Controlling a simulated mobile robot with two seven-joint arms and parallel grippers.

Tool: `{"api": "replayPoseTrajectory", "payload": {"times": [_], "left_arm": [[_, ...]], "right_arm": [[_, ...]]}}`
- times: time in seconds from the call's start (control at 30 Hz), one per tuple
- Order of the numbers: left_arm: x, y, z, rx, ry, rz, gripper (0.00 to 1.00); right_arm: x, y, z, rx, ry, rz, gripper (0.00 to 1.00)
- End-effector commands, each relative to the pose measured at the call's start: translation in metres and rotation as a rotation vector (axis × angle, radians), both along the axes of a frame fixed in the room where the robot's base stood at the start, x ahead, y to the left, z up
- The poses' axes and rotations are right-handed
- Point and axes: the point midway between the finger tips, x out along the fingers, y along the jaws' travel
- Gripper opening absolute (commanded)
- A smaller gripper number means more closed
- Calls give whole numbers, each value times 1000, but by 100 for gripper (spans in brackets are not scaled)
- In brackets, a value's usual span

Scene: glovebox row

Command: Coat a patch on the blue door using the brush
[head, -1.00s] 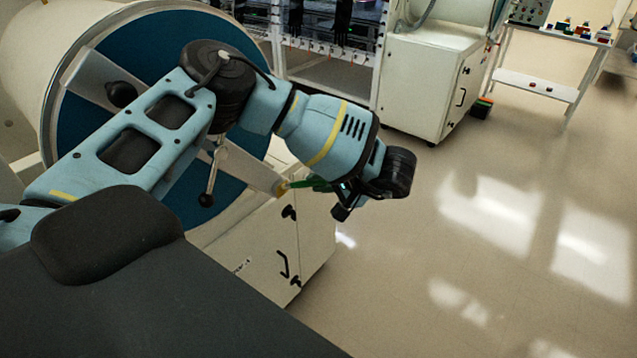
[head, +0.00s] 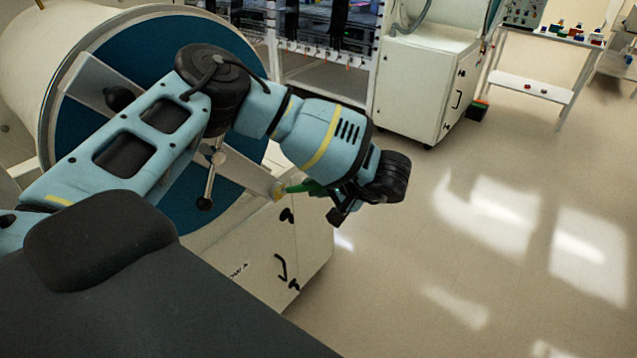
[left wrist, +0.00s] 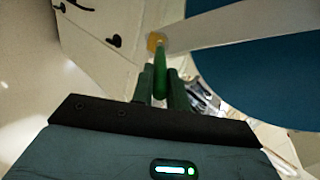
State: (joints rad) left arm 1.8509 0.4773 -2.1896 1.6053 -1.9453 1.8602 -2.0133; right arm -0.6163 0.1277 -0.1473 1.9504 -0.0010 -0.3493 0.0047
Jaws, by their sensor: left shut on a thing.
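The blue door (head: 140,38) is a round blue disc on the end of a white drum, crossed by a pale bar, at the left of the head view. It fills the right of the left wrist view (left wrist: 262,82). My left gripper (head: 318,188) is shut on the green handle of the brush (head: 298,188), at the door's lower right edge. In the left wrist view the brush (left wrist: 160,78) stands between the fingers (left wrist: 160,92). Its yellowish tip overlaps the bar's end; I cannot tell whether they touch. My arm hides part of the door. My right gripper is not in view.
A white cabinet (head: 310,245) with black handles stands below the drum. A lever (head: 210,180) sticks out from the door's middle. Another white cabinet (head: 425,90) and a white trolley (head: 535,83) with small items stand at the back. The floor (head: 460,220) at right is clear.

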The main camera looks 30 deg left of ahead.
Motion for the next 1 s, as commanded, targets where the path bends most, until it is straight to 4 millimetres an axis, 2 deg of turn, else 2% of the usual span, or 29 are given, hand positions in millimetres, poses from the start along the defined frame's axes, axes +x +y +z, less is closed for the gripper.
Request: {"api": "replayPoseTrajectory", "payload": {"times": [0.27,1.0], "left_arm": [[-7,2,0,2,0,2,0],[20,-2,-2,1,1,2,0]], "right_arm": [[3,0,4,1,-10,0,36],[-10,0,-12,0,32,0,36]]}}
